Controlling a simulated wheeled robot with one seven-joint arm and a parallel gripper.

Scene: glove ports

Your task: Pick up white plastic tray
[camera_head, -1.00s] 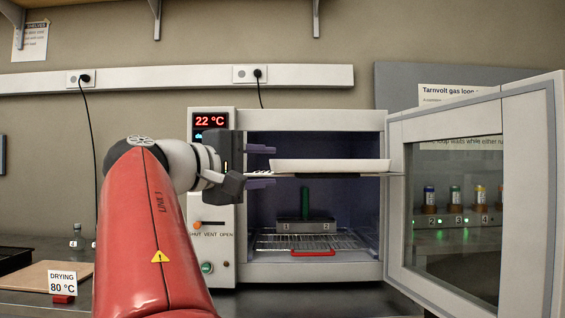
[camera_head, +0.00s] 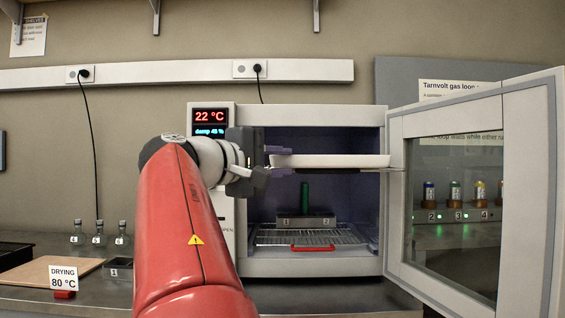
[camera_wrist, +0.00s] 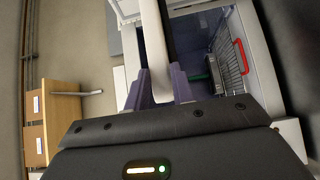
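My gripper (camera_head: 279,161) is at the tray's left end, one purple finger above the rim and one below. In the wrist view the fingers (camera_wrist: 161,92) press close on both sides of the tray with no clear gap, so it looks shut on the tray. The tray's far side and contents are hidden.
The cabinet door (camera_head: 475,185) stands open to the right. Below the tray are a wire rack (camera_head: 345,235) with a red handle (camera_head: 313,248) and a grey block (camera_head: 305,220) holding a green-topped item. Small bottles (camera_head: 98,235) stand on the left counter beside a board (camera_head: 55,271).

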